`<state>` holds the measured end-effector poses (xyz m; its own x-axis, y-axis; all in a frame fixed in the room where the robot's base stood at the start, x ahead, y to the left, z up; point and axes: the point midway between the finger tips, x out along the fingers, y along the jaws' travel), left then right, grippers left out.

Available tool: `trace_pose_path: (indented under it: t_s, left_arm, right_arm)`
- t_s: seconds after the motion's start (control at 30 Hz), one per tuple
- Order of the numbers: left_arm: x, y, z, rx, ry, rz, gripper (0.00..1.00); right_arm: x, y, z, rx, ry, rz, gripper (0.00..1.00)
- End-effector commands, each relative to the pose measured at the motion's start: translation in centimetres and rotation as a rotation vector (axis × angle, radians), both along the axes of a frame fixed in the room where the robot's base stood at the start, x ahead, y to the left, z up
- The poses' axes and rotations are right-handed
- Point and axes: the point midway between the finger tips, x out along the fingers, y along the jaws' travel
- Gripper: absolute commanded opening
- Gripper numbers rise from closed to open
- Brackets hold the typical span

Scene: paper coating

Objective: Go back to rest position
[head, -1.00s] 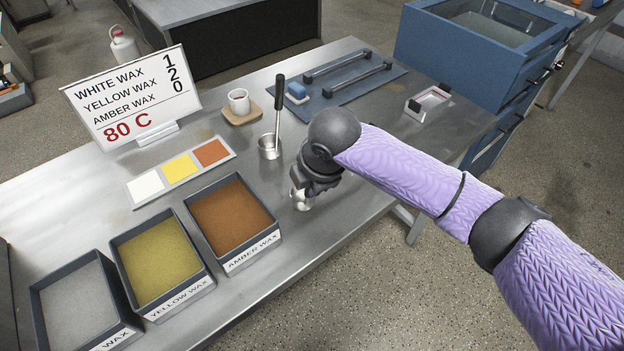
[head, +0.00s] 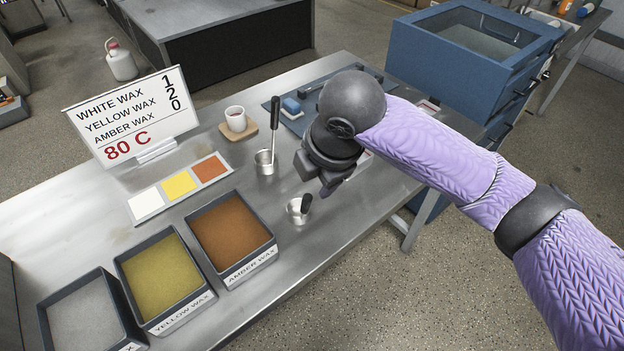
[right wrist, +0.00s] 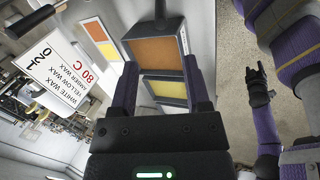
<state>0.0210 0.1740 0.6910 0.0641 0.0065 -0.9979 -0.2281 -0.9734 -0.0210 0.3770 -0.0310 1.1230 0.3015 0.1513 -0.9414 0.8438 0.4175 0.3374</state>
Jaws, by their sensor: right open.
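My right gripper (head: 326,186) is open and empty, raised above the table beside a small metal cup. The cup (head: 296,212) stands on the table with its short black handle (head: 306,203) upward, apart from the gripper. In the right wrist view my right gripper's two purple fingers (right wrist: 162,88) are spread, with the amber wax tray (right wrist: 158,50) and yellow wax tray (right wrist: 165,91) beyond them. My left gripper (right wrist: 257,80) shows small and dark at the right of that view, away from the table; its jaws are too small to judge.
The white, yellow and amber wax trays (head: 231,272) line the table's front. A blue drawer cabinet (head: 440,70) is at right.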

Motion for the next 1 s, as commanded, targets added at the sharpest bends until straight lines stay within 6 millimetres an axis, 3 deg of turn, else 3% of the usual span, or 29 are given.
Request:
trace_pose_path:
  t_s: [0.1,0.5,0.63,0.8,1.0]
  left_arm:
    - [0.0,0.1,0.2,0.001,0.000,0.000,0.59]
    - [0.0,0.9,0.2,0.014,0.001,-0.004,0.59]
    - [0.0,0.8,0.2,0.014,0.001,-0.004,0.59]
    - [0.0,0.7,0.2,0.011,0.001,-0.003,0.59]
    - [-0.1,0.3,0.2,0.005,0.002,-0.002,0.59]
  right_arm:
    - [-0.3,-0.1,0.7,-0.001,0.001,0.001,0.61]
    - [-0.3,-0.1,0.6,0.002,0.002,0.000,0.61]
    - [-1.7,0.9,-1.1,0.084,0.031,-0.064,0.61]
    - [-6.1,2.1,-5.7,0.369,0.138,-0.436,0.61]
    - [-10.5,-1.4,-9.8,0.538,0.228,-0.987,0.61]
